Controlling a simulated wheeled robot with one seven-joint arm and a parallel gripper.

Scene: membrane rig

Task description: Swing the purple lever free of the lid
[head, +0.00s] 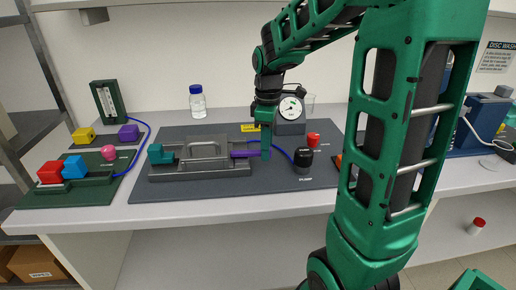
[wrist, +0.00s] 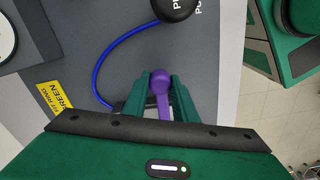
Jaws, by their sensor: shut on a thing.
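The purple lever (head: 243,153) sticks out from the right end of a grey rig (head: 185,173) on the dark mat. My gripper (head: 265,155) points down at the lever's outer end. In the wrist view the purple lever (wrist: 161,88) with its round end lies between the two green fingers, and my gripper (wrist: 160,95) is shut on it. The grey lid (head: 207,147) sits in the middle of the rig. The lever's inner end is hard to make out.
A black pump knob (head: 303,158) and a red knob (head: 313,139) stand right of my gripper. A pressure gauge (head: 291,108) stands behind. A blue tube (wrist: 112,62) runs close by my fingers. A green tray with coloured blocks (head: 25,199) is at left.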

